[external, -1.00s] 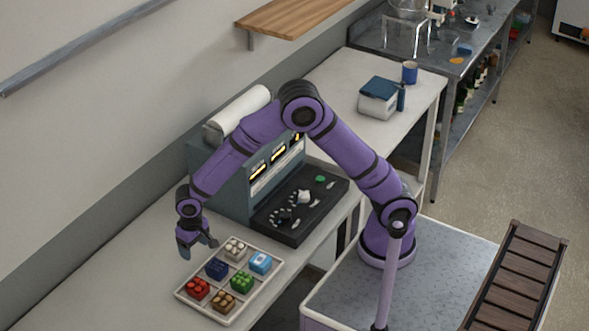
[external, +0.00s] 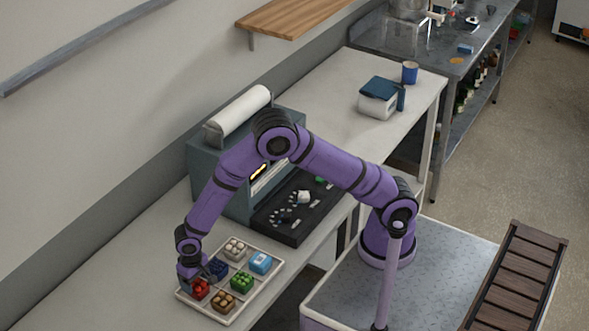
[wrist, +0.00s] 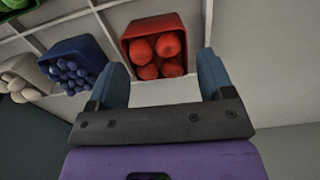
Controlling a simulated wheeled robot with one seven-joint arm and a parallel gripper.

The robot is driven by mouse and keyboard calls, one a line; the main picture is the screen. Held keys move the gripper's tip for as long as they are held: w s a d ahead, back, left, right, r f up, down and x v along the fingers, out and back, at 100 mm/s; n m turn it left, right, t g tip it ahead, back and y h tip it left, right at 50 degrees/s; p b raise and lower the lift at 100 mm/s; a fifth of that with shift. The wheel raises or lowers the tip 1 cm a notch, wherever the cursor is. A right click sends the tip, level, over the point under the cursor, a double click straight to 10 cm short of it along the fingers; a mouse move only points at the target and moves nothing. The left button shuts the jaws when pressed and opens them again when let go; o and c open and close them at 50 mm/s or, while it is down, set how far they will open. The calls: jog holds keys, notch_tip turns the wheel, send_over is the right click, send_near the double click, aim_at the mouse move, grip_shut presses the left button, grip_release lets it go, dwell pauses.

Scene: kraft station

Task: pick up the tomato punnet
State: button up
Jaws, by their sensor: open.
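The tomato punnet is a red tub (wrist: 155,47) with several round red tomatoes, in a cell of a pale divided tray (external: 243,307). In the external view the red punnet (external: 201,289) sits at the tray's left corner, partly hidden by my gripper. My gripper (wrist: 165,70) is open and empty. In the wrist view its two blue fingers stand apart, with the red punnet showing between and beyond their tips. I cannot tell whether a finger touches it. In the external view my gripper (external: 202,274) is over the tray's left end.
The other tray cells hold a blue punnet (external: 216,268), a cream one (external: 236,248), a light blue box (external: 261,262), a green punnet (external: 241,282) and a brown one (external: 223,301). A dark teal machine (external: 206,163) stands behind the tray. The counter left of the tray is clear.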

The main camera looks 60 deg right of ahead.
aim_at(197, 284)
notch_tip(197, 284, down, 4)
jog(key=shift+s+d, duration=0.1)
jog(key=shift+s, duration=0.05)
jog(key=c, duration=0.7)
